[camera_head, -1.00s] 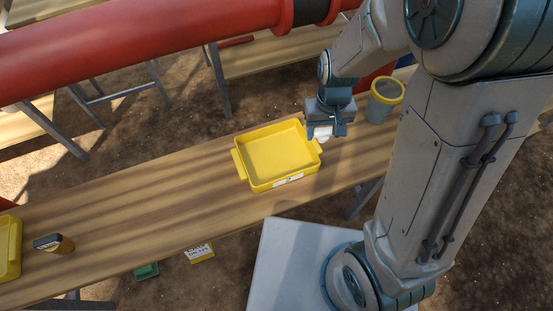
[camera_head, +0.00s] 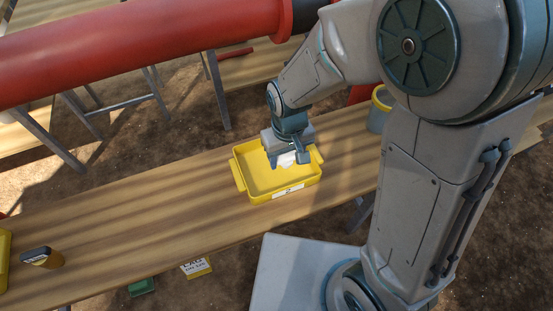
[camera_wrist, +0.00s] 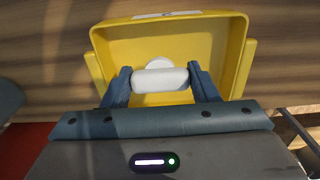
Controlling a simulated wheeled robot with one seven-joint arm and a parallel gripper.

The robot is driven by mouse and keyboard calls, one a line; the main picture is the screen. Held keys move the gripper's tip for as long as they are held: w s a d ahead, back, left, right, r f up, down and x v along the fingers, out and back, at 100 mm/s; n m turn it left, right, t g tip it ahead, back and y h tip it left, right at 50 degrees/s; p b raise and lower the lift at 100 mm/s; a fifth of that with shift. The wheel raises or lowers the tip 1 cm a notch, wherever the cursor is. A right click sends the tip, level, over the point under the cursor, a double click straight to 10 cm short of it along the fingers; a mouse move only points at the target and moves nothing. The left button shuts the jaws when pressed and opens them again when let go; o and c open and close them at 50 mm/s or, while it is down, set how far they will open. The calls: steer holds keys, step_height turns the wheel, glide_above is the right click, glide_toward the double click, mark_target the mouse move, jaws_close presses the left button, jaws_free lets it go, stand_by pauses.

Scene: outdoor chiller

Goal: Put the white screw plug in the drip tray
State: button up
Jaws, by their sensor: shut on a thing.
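The white screw plug (camera_wrist: 160,80) is between the two fingers of my gripper (camera_wrist: 160,88) in the wrist view, and the fingers are shut on it. A rounded white part of it shows just beyond the fingers. In the head view, my gripper (camera_head: 287,160) is over the right part of the yellow drip tray (camera_head: 255,180), with the white plug (camera_head: 286,160) partly hidden by the fingers. The tray's inside (camera_wrist: 215,50) shows around and beyond the plug in the wrist view. I cannot tell how far the plug is above the tray floor.
The tray stands on a long wooden bench (camera_head: 150,220). A grey bucket with a yellow rim (camera_head: 379,112) stands to its right. A red pipe (camera_head: 140,50) runs behind.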

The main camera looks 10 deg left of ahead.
steer(key=w+a+f, duration=0.2)
steer(key=a, duration=0.1)
steer(key=shift+w+f, duration=0.2)
steer(key=shift+w, duration=0.1)
steer(key=shift+f+b, duration=0.35)
steer(key=shift+f, duration=1.65)
steer(key=shift+f, duration=0.1)
steer(key=shift+f, duration=0.15)
steer(key=o, duration=1.4)
steer(key=shift+r, duration=0.2)
step_height(320, 180, up, 12)
steer(key=p, duration=0.1)
steer(key=shift+p, duration=0.4)
